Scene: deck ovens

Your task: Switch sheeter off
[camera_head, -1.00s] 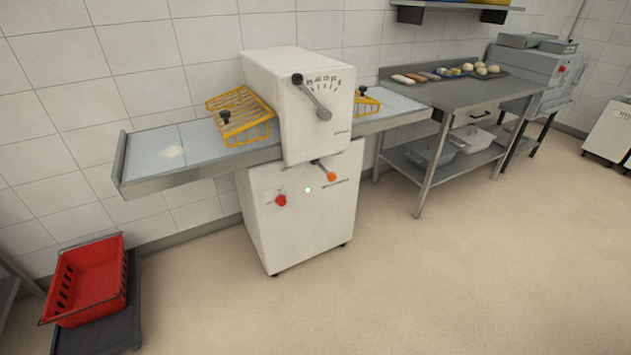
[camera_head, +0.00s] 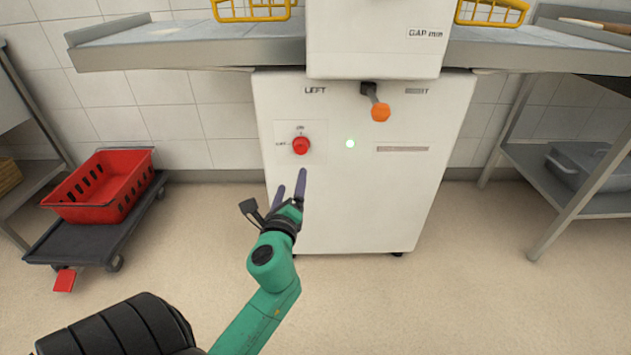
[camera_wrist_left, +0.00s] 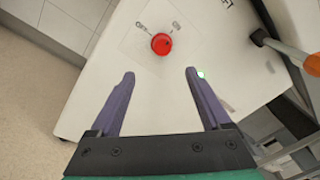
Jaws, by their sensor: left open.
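The sheeter (camera_head: 360,200) is a white machine straight ahead in the head view. A round red switch knob (camera_head: 301,146) sits on a pale label plate at the upper left of its front. The same red knob shows in the left wrist view (camera_wrist_left: 161,43), ahead of and between the fingers. My left gripper (camera_head: 290,185) is just below the knob in the head view, with its purple fingers apart and empty. It also shows in the left wrist view (camera_wrist_left: 160,85), not touching the knob. My right gripper is not in view.
An orange-tipped lever (camera_head: 380,112) sticks out right of the knob. The sheeter's table (camera_head: 180,45) overhangs above. A red crate (camera_head: 105,185) on a dark dolly (camera_head: 90,235) stands at left. A steel table (camera_head: 590,190) stands at right. The floor before the sheeter is clear.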

